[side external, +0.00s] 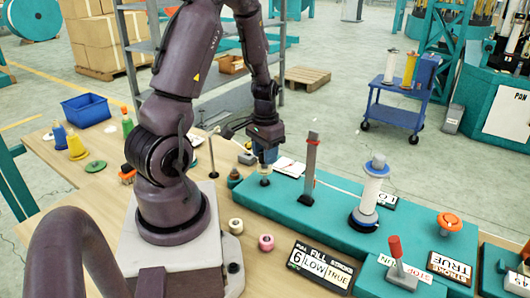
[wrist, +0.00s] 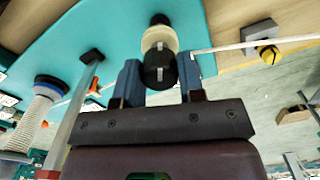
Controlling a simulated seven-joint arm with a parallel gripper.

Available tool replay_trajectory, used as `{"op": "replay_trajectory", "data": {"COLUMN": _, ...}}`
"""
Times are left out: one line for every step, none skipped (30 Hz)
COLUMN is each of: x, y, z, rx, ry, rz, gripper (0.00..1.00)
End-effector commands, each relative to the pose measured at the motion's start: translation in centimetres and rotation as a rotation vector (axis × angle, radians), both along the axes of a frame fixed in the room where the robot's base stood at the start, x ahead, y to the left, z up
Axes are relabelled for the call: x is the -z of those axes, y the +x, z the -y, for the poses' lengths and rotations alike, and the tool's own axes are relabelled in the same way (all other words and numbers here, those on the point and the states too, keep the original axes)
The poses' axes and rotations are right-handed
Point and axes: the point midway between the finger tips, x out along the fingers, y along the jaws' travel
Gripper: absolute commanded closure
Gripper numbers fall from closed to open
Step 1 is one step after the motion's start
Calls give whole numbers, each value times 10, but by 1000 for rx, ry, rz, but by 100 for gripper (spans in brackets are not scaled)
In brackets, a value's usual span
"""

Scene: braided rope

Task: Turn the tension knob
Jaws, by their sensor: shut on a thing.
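The black knob (wrist: 159,70), with a pale mark on its face and a cream disc (wrist: 160,38) behind it, sits between the blue fingers of my gripper (wrist: 160,66) in the wrist view. My gripper is shut on this knob. In the side view, my gripper (side external: 266,153) points down at the far left end of the teal base (side external: 330,218). Its fingers hide most of the knob there. A pale disc (side external: 265,171) and a dark foot show just under the fingers.
A grey post (side external: 310,165), a white spool (side external: 371,190), an orange knob (side external: 449,222) and a red-handled lever (side external: 395,247) stand along the teal base. A white rope passes close by my gripper. A display panel (side external: 320,268) reads 6, LOW, TRUE at the front.

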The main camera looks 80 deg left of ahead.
Motion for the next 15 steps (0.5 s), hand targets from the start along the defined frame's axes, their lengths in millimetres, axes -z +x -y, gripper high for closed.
{"op": "replay_trajectory", "data": {"x": -1, "y": 0, "z": 0, "rx": -44, "ry": 0, "rz": 0, "gripper": 88}}
{"op": "replay_trajectory", "data": {"x": -1, "y": 0, "z": 0, "rx": -72, "ry": 0, "rz": 0, "gripper": 88}}
{"op": "replay_trajectory", "data": {"x": -1, "y": 0, "z": 0, "rx": -111, "ry": 1, "rz": 1, "gripper": 88}}
{"op": "replay_trajectory", "data": {"x": -1, "y": 0, "z": 0, "rx": -140, "ry": 1, "rz": 1, "gripper": 88}}
{"op": "replay_trajectory", "data": {"x": -1, "y": 0, "z": 0, "rx": -169, "ry": 1, "rz": 1, "gripper": 88}}
{"op": "replay_trajectory", "data": {"x": -1, "y": 0, "z": 0, "rx": -206, "ry": 1, "rz": 1, "gripper": 88}}
{"op": "replay_trajectory", "data": {"x": -1, "y": 0, "z": 0, "rx": -234, "ry": 1, "rz": 1, "gripper": 88}}
{"op": "replay_trajectory", "data": {"x": -1, "y": 0, "z": 0, "rx": -263, "ry": 0, "rz": 1, "gripper": 88}}
{"op": "replay_trajectory", "data": {"x": -1, "y": 0, "z": 0, "rx": -301, "ry": 0, "rz": 1, "gripper": 88}}
{"op": "replay_trajectory", "data": {"x": -1, "y": 0, "z": 0, "rx": -330, "ry": 0, "rz": 1, "gripper": 88}}
{"op": "replay_trajectory", "data": {"x": -1, "y": 0, "z": 0, "rx": -357, "ry": 0, "rz": 1, "gripper": 88}}
{"op": "replay_trajectory", "data": {"x": -1, "y": 0, "z": 0, "rx": -395, "ry": 0, "rz": 1, "gripper": 88}}
{"op": "replay_trajectory", "data": {"x": -1, "y": 0, "z": 0, "rx": -423, "ry": 0, "rz": 1, "gripper": 88}}
{"op": "replay_trajectory", "data": {"x": -1, "y": 0, "z": 0, "rx": -451, "ry": 0, "rz": 1, "gripper": 88}}
{"op": "replay_trajectory", "data": {"x": -1, "y": 0, "z": 0, "rx": -486, "ry": -1, "rz": 1, "gripper": 88}}
